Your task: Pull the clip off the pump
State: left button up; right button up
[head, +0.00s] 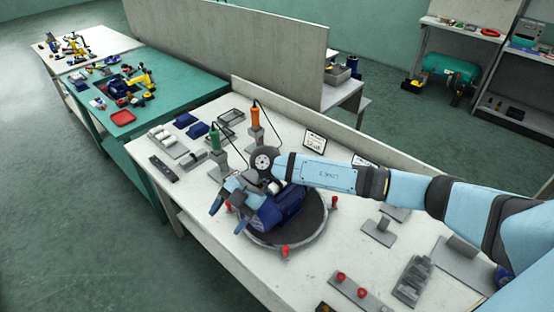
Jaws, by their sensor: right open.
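The pump (284,209) is a dark blue body on a round dark turntable (290,236) on the white bench. My right arm reaches in from the right, over the pump. My right gripper (224,203) is open at the pump's left end, its light blue fingers pointing down and left. I cannot tell whether it touches the pump. The clip cannot be made out; the gripper and wrist cover that end of the pump. Small red-topped pieces (285,251) stand around the turntable's rim. My left gripper is not in view.
A green-handled tool (214,139) and an orange-handled tool (255,117) stand upright behind the gripper. Grey trays and blocks (168,142) lie at the bench's left. Grey fixtures (413,280) stand at the front right.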

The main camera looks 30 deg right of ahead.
jog(key=w+d+r+m+t+h, duration=0.1)
jog(key=w+d+h, duration=0.2)
jog(key=d, duration=0.2)
jog(key=w+d+m+h, duration=0.1)
jog(key=w+d+h, duration=0.2)
jog(key=d, duration=0.3)
notch_tip(320, 180, up, 3)
jog(key=m+h, duration=0.2)
jog(key=h, duration=0.1)
send_over(277, 183)
jog(key=shift+w+d+t, duration=0.2)
jog(key=shift+w+t, duration=0.2)
jog(key=shift+f+b, duration=1)
jog(key=shift+f, duration=0.25)
jog(key=shift+f+b, duration=0.7)
jog(key=shift+f, duration=0.5)
jog(key=shift+f, duration=0.35)
jog(key=shift+f+b, duration=0.5)
jog(key=shift+f, duration=0.15)
grip_shut()
